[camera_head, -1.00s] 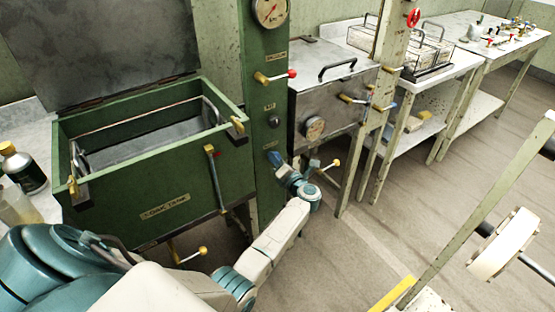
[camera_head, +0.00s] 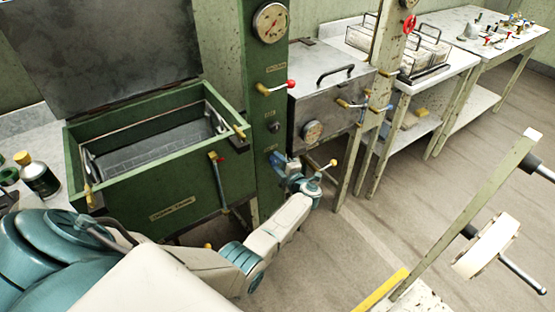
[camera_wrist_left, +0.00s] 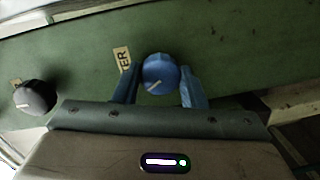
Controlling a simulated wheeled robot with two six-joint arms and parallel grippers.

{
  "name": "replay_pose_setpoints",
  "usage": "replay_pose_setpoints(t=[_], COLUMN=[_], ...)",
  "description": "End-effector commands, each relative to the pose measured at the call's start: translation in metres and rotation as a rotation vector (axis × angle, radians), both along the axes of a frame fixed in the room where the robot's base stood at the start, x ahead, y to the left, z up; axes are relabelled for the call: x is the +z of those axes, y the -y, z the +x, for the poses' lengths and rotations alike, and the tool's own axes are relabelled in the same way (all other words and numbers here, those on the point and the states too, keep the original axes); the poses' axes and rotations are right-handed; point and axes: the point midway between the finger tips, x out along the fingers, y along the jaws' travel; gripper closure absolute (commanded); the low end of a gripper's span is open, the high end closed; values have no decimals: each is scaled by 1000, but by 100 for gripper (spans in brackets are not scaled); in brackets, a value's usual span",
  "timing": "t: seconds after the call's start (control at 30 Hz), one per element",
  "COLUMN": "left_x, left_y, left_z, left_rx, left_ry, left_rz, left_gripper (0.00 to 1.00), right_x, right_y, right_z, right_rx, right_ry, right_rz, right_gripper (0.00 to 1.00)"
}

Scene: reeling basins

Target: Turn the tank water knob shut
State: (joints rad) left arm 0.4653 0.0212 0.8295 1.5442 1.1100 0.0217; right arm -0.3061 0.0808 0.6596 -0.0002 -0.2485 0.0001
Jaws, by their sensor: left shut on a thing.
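My right gripper is not in view.
A dark knob (camera_wrist_left: 36,97) is on the same panel. Above on the post are a red-tipped lever (camera_head: 275,87) and a gauge (camera_head: 270,22). A steel box (camera_head: 325,95) with levers stands close on the right. Bottles (camera_head: 38,175) stand at left.

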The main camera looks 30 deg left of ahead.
Motion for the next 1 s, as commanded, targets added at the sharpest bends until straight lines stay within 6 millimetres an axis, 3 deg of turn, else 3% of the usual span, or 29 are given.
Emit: replay_pose_setpoints(t=[0.5,1.0], left_x=[0,-2], left_y=[1,1], left_z=[0,0], left_rx=[-1,-1], left_ry=[-385,-510], left_rz=[156,208], left_gripper=[85,85], right_x=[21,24], right_y=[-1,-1], right_z=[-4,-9], right_rx=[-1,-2], right_ry=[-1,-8], right_rz=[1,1], right_gripper=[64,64])
